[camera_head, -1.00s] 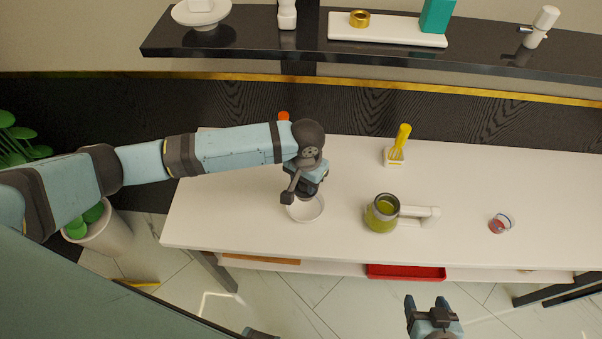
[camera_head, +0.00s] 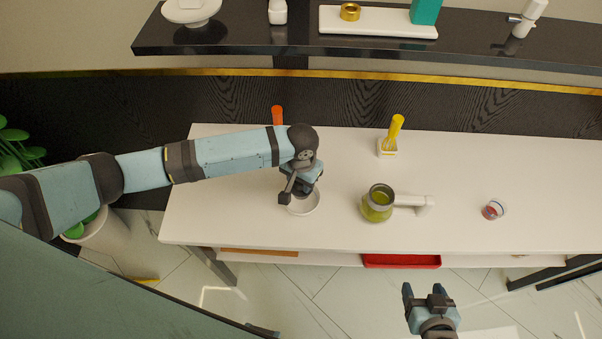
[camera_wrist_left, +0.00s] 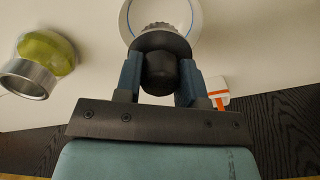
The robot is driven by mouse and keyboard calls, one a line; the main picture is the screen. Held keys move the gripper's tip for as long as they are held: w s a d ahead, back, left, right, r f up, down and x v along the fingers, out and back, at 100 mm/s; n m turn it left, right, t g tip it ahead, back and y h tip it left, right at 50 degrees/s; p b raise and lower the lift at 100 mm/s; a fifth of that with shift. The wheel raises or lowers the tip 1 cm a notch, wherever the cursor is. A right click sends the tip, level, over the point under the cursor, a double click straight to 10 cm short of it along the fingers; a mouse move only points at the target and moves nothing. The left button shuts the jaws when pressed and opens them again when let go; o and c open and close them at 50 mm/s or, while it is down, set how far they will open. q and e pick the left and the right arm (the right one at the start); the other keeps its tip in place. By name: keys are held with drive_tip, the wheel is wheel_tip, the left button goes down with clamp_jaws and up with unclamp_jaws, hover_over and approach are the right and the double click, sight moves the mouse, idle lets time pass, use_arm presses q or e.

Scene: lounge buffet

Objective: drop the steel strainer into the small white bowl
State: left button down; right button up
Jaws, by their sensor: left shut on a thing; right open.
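The small white bowl (camera_head: 313,206) stands on the white table, below my left gripper (camera_head: 301,190). In the left wrist view the bowl (camera_wrist_left: 197,20) lies just beyond the fingertips. My left gripper (camera_wrist_left: 160,78) is shut on the dark knob of the strainer (camera_wrist_left: 160,42). The strainer's dark disc and a grey ridged part show over the bowl. I cannot tell whether it touches the bowl. In the head view the gripper mostly hides the strainer. My right gripper (camera_head: 425,296) is open and empty, in front of the table's front edge.
A small glass with red contents (camera_head: 493,210) stands further right. An orange handle (camera_head: 277,115) shows behind my left arm.

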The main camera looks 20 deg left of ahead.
use_arm(q)
wheel_tip(320, 180, down, 5)
drive_tip(key=shift+r+b, duration=0.15)
drive_tip(key=shift+b, duration=0.25)
drive_tip(key=shift+f, duration=0.35)
drive_tip(key=shift+f, duration=0.55)
drive_tip(key=c, duration=0.6)
unclamp_jaws()
drive_tip(key=shift+c, duration=0.2)
wheel_tip(320, 180, up, 14)
drive_tip(key=shift+f+b, duration=0.15)
drive_tip(key=shift+b, duration=0.45)
